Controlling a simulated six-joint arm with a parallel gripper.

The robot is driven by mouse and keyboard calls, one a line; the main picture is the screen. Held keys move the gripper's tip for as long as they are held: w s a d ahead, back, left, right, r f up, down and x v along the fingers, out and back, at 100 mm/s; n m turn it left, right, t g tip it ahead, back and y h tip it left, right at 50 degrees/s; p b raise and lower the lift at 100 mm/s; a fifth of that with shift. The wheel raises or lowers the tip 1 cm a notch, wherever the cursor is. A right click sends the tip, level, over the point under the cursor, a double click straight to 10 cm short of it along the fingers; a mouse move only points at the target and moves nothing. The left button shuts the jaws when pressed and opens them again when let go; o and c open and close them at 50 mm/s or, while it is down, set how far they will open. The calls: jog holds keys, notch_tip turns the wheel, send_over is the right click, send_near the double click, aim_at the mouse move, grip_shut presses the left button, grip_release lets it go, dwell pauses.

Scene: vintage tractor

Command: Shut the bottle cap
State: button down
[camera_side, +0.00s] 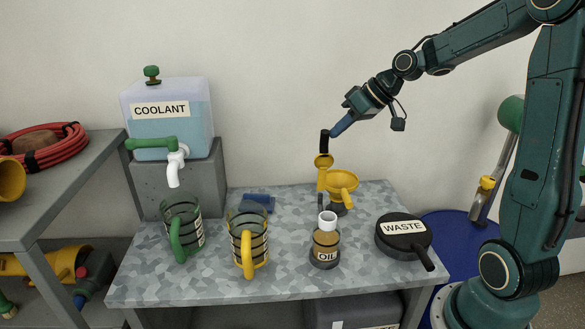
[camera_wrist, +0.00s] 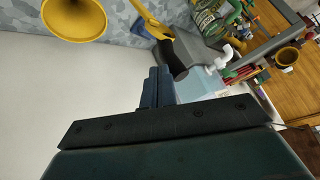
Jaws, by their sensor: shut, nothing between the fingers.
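The amber bottle labelled OIL (camera_side: 326,246) stands upright near the front of the work table in the side view. A white cap-like piece (camera_side: 327,219) sits on top of it; I cannot tell how tightly it is seated. My gripper (camera_side: 334,131) is shut and empty, well above and behind the bottle. It also shows in the wrist view (camera_wrist: 160,76). Its tips are close to the black end (camera_side: 324,141) of an upright yellow piece (camera_side: 322,178); I cannot tell whether they touch. I cannot make out the bottle in the wrist view.
A yellow funnel (camera_side: 341,181) stands behind the bottle. A round black WASTE pan (camera_side: 403,232) lies to the right. Two mugs, one yellow-handled (camera_side: 248,240) and one green-handled (camera_side: 184,228), stand left. The COOLANT tank (camera_side: 165,112) is at the back left. Bare tabletop (camera_side: 290,215) lies between.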

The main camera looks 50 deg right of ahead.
jog(key=shift+s+a+f+n+t+h, duration=0.15)
jog(key=shift+s+a+n+t+h, duration=0.3)
jog(key=shift+s+a, duration=0.6)
jog(key=s+a+f, duration=0.4)
jog(key=s+a, duration=0.2)
jog(key=shift+f, duration=0.2)
jog(key=shift+t, duration=0.25)
jog(key=shift+w+d, duration=0.1)
jog(key=shift+w, duration=0.05)
jog(key=shift+w+d+f, duration=0.2)
jog(key=shift+w+d, duration=0.2)
jog(key=shift+w, duration=0.05)
jog(key=shift+s+r, duration=0.1)
